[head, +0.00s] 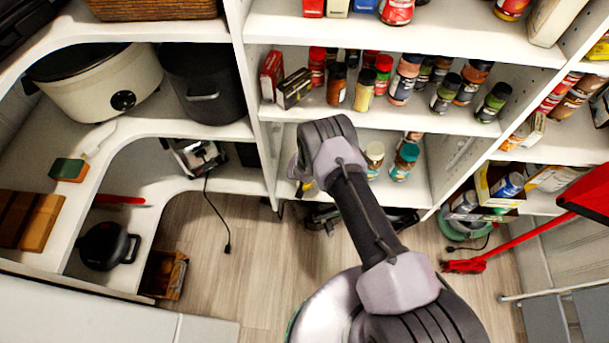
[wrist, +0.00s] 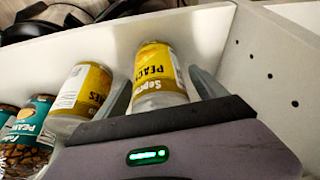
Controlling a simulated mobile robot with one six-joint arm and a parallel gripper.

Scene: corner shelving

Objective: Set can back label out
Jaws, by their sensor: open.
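In the wrist view a can with a yellow peach label (wrist: 155,75) stands on a white shelf between the two fingers of my gripper (wrist: 158,80). The fingers are open, one on each side of it; I cannot tell whether either touches it. Its printed name faces my gripper, with a small-print panel towards the right. A second yellow-labelled can (wrist: 82,92) stands just left of the left finger, a white panel showing on it. In the head view my arm hides the gripper and most of what is before it.
Teal-labelled peanut jars (wrist: 30,130) stand farther left on this shelf. A white side wall with holes (wrist: 275,70) is close on the right. In the head view, a shelf of spice jars (head: 400,80) lies above, and a red-handled broom (head: 520,240) leans at right.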

